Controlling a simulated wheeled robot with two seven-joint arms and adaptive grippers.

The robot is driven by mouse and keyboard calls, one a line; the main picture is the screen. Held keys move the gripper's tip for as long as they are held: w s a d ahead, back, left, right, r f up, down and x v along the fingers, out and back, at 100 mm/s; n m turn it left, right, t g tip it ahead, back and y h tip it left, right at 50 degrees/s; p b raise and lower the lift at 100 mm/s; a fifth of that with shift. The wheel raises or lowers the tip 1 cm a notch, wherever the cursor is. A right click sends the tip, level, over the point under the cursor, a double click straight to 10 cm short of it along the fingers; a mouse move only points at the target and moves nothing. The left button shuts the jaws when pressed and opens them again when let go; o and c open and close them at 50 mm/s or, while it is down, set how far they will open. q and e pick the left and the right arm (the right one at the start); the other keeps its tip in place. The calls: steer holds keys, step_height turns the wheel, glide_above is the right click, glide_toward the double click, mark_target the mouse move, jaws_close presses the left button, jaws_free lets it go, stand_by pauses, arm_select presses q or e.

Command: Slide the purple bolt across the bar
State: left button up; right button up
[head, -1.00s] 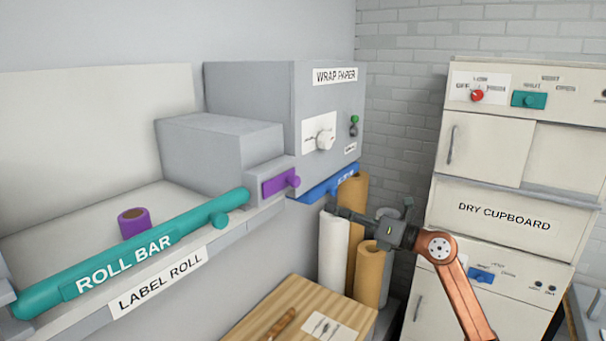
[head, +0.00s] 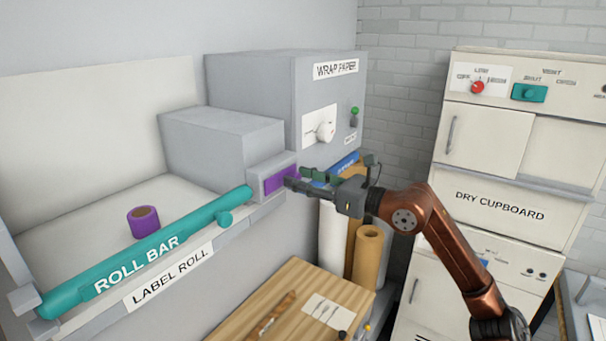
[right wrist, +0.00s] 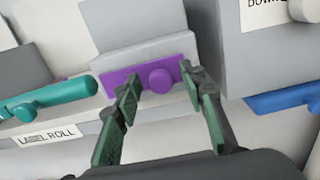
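The purple bolt (head: 275,183) sits on a grey block at the right end of the teal roll bar (head: 150,254). In the right wrist view the bolt is a purple plate with a round knob (right wrist: 160,80). The bar's end (right wrist: 50,98) lies to its left, apart from the plate. My right gripper (head: 303,179) is open at the bolt. In the right wrist view its green fingers (right wrist: 158,84) stand on either side of the knob, with gaps; I cannot tell how deep they reach. In the head view the gripper hides the knob. My left gripper is not in view.
A purple roll (head: 144,221) stands behind the bar. The wrap paper box (head: 260,90) rises behind the bolt, with a blue bar (head: 344,164) close beside my gripper. Paper rolls (head: 367,252) and a wooden table (head: 250,318) are below. A dry cupboard (head: 500,210) stands at right.

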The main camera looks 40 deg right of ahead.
jaws_close()
stand_by(0.5)
